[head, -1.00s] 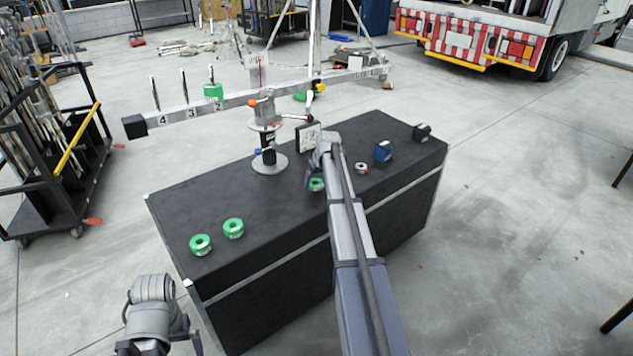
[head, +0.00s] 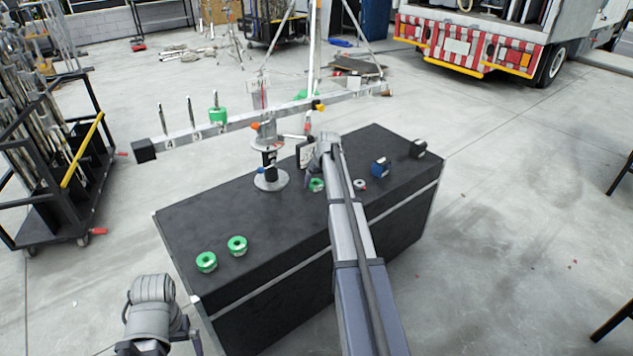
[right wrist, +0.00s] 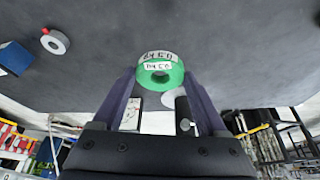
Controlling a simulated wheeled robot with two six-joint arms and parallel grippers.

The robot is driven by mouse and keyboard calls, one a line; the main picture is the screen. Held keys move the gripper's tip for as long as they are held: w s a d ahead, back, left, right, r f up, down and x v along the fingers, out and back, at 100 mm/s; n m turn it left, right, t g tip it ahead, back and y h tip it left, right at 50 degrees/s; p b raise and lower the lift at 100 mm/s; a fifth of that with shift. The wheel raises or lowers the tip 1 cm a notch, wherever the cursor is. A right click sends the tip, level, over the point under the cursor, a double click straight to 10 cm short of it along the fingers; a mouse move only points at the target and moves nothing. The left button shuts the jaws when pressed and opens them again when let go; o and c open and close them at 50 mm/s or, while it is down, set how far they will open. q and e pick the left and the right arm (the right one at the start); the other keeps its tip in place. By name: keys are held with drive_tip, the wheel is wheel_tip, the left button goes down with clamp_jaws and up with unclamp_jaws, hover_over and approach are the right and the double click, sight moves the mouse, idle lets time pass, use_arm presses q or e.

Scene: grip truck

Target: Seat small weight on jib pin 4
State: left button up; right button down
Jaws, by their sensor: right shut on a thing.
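The jib is a pale beam (head: 265,118) with upright pins along its left part. Pin 4 (head: 161,120) is bare near the black end block, and pin 3 (head: 191,110) beside it is bare too. A green weight (head: 218,115) sits on the third pin from that end. My right gripper (head: 314,178) is shut on a green ring weight (head: 316,185) over the black case; in the right wrist view the weight (right wrist: 160,76) shows between the fingertips, its label towards the camera. My left gripper (head: 160,345) is low at the left, cut by the frame edge, its fingers unclear.
Two green weights (head: 206,262) (head: 237,246) lie on the black case (head: 205,225) at the left. A jib post (head: 270,180) stands on the case. A small ring (head: 360,185), a blue block (head: 381,167) and a black block (head: 418,148) lie right. A rack (head: 60,170) stands left.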

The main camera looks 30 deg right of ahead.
use_arm(q)
wheel_tip(320, 180, up, 6)
drive_tip(key=p, duration=0.5)
drive_tip(key=shift+p, duration=0.3)
drive_tip(key=shift+c, duration=0.2)
